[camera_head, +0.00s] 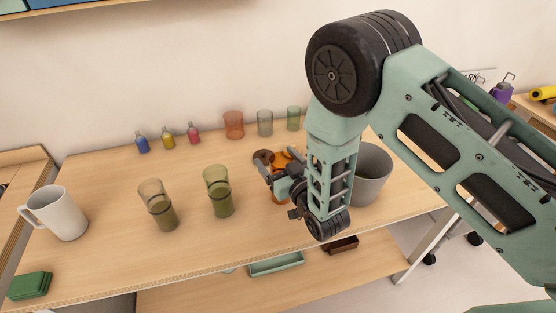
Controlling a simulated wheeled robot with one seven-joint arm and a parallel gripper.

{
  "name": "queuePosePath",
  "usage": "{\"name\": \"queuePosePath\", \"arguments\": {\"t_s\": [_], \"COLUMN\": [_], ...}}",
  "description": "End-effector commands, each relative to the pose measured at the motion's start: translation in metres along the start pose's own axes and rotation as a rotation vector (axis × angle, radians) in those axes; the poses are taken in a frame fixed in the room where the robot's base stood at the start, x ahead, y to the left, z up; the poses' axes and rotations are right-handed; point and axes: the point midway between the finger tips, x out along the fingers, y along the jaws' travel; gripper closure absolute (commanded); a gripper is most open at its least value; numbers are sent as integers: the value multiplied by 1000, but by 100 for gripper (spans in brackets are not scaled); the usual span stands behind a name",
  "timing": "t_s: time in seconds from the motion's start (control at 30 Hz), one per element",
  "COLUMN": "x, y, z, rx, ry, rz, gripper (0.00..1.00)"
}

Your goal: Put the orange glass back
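An orange-tinted see-through glass (234,126) stands upright in the back row, left of a grey glass (265,124) and a green glass (293,118). My gripper (270,178) is low over the middle of the table, right of the green stacked-looking glass. Another orange, see-through piece (279,199) shows just behind and under my gripper; most of it is hidden, so I cannot tell if it is a glass or if it is held. The fingers are too small and covered to show whether they are shut.
Two tall tinted glasses, brownish (158,205) and green (218,192), stand at front centre-left. A white mug (57,213) stands far left, a grey bin (371,174) right of my gripper. Small bottles (168,138) line the back. Orange-brown round items (281,160) lie behind my gripper.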

Motion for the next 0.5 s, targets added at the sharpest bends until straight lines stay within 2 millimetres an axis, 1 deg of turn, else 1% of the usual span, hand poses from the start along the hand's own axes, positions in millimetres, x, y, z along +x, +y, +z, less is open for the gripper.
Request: {"name": "queuePosePath", "arguments": {"t_s": [0.2,0.33,0.4,0.5], "x": [0,-1,-11,-30], "y": [0,0,0,0], "z": [-1,-5,0,0], "rx": [0,0,0,1], "ry": [0,0,-3,-3], "rz": [0,0,0,0], "gripper": [22,22,22,22]}}
